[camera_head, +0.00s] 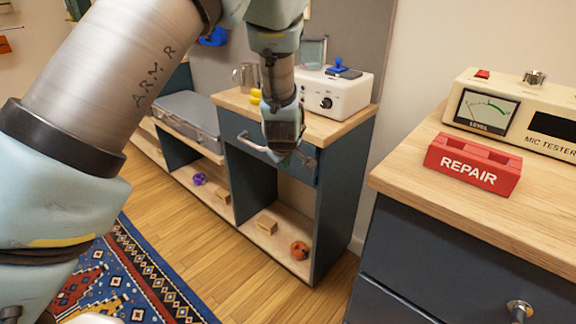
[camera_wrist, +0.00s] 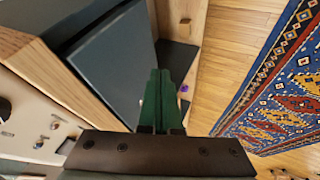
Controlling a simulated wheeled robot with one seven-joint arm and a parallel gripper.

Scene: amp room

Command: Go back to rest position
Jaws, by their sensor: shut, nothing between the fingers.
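My gripper (camera_head: 283,150) hangs at the end of my raised arm, in front of the drawer (camera_head: 240,135) of the dark blue cabinet. In the wrist view its two green fingers (camera_wrist: 160,95) are together with nothing between them. The drawer has a pale bar handle (camera_head: 252,142), partly hidden behind my gripper. I cannot tell whether my gripper touches the drawer front.
A white device (camera_head: 335,95) stands on the cabinet top. A grey case (camera_head: 188,120) lies to the left. A red REPAIR holder (camera_head: 472,165) sits on the right counter (camera_head: 440,195). Wooden floor (camera_head: 185,235) and a patterned rug (camera_head: 125,285) lie below; the floor between them and the cabinet is clear.

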